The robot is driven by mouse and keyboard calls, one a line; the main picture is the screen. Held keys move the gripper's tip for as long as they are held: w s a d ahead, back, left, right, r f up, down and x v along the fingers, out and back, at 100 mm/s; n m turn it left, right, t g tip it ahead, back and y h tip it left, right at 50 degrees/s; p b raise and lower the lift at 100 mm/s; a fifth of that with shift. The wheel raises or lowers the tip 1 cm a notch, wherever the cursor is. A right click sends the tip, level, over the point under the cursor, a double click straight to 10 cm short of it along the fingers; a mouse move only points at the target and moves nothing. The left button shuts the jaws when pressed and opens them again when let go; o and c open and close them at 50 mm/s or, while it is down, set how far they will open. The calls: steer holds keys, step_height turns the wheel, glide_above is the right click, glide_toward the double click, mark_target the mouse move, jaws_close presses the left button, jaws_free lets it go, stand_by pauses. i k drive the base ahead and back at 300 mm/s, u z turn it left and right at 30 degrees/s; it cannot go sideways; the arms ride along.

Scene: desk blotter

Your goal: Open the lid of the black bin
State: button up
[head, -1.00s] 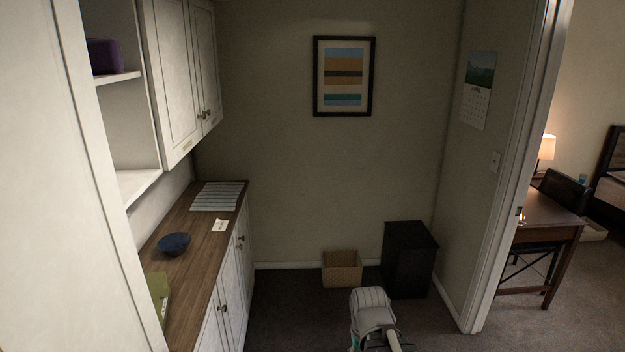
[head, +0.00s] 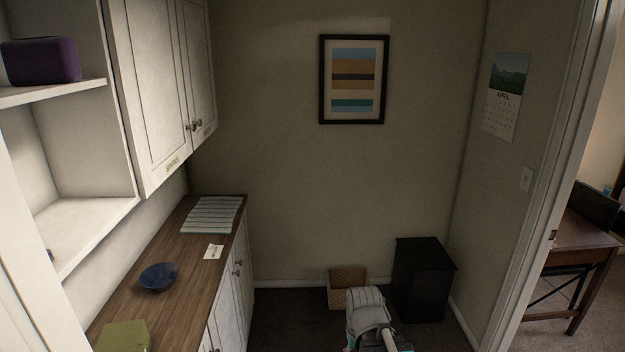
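The black bin (head: 421,284) stands on the dark carpet in the back right corner, near the right wall. Its flat top (head: 426,252) looks closed. Part of my arm shows at the bottom centre of the head view, in front of and left of the bin. The fingertips of my gripper cannot be made out, so whether it is open or shut does not show. A clear gap lies between my arm and the bin's top.
A wicker basket (head: 345,278) sits left of the bin, partly behind my arm. A wooden counter (head: 190,262) with a blue bowl (head: 158,277) and green item (head: 124,337) runs along the left. A door frame (head: 548,215) stands at right, with a desk (head: 585,232) beyond.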

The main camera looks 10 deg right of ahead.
mark_target(422, 255)
steer(key=z, duration=0.1)
steer(key=i, duration=3.35)
steer(key=z, duration=0.15)
